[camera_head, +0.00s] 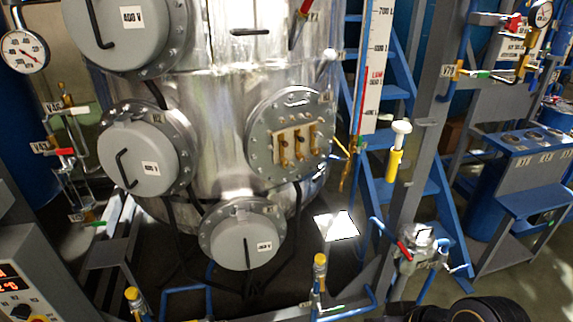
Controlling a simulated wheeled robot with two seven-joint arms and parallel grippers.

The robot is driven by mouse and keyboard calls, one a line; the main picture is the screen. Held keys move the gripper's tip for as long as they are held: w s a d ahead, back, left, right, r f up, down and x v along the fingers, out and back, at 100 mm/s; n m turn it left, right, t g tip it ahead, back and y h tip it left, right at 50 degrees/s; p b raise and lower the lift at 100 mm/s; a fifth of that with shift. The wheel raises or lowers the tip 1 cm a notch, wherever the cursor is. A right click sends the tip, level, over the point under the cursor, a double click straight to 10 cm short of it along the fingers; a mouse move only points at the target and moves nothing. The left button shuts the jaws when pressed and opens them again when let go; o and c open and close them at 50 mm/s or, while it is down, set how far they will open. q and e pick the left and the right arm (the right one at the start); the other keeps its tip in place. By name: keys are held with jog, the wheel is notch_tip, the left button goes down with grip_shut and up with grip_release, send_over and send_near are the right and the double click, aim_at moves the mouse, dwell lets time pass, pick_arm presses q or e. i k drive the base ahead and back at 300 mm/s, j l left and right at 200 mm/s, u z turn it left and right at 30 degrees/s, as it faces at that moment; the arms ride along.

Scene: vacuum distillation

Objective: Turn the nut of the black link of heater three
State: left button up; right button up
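A large shiny metal vessel (215,110) fills the middle of the view. On its right side a round bolted flange (257,128) is uncovered and shows a pale terminal block (291,131) with several brass-coloured links and nuts (299,148). I cannot make out a black link or which heater carries number three. Three other heaters have closed grey covers: one at the upper left (115,30), one at the left (128,165) and one at the bottom (238,245). Neither gripper shows. A dark rounded part at the bottom right edge seems to be my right arm.
A control box (35,270) with a red display stands at lower left. Blue stairs (400,75), a grey post (418,135) and a white-and-yellow handle (397,150) stand right of the vessel. Yellow-topped posts (319,265) and blue pipes rise in front.

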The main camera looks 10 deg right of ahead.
aim_at(300, 156)
jog(key=i+l, duration=0.25)
jog(key=l, duration=0.15)
jog(key=i+l, duration=0.3)
jog(key=l, duration=0.15)
jog(key=i+l, duration=0.25)
jog(key=l, duration=0.15)
